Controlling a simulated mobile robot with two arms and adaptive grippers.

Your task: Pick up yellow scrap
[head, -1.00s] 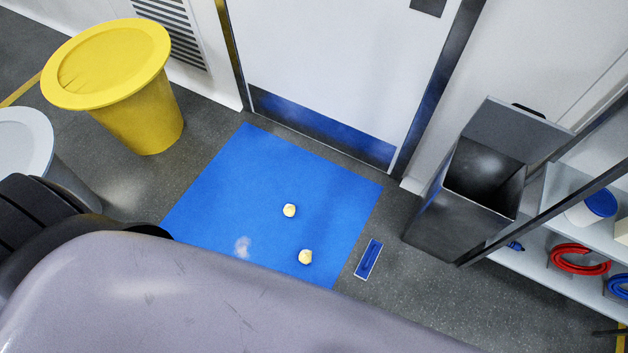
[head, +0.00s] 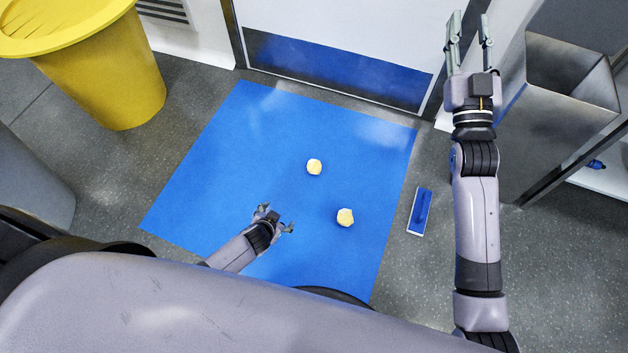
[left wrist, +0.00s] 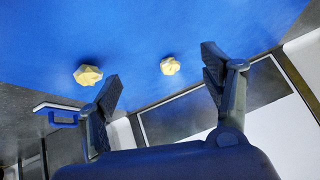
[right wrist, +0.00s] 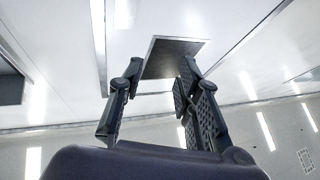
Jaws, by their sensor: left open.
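Two crumpled pale-yellow scraps lie apart on a blue mat (head: 215,160). The farther yellow scrap (head: 314,167) is near the mat's middle; the left wrist view shows it too (left wrist: 169,66). The nearer yellow scrap (head: 345,217) lies toward the mat's right side, and also shows in the left wrist view (left wrist: 88,75). My left gripper (head: 278,217) is open and empty over the mat, left of both scraps. My right gripper (head: 467,32) is open and empty, raised at the upper right, away from the scraps; its fingers stand apart in the right wrist view (right wrist: 152,88).
A blue-handled flat tool (head: 419,211) lies on the floor just right of the mat. A yellow bin (head: 110,85) stands at upper left beside a grey one (head: 30,185). A metal bin (head: 555,120) stands at right. A white door (head: 340,30) is behind the mat.

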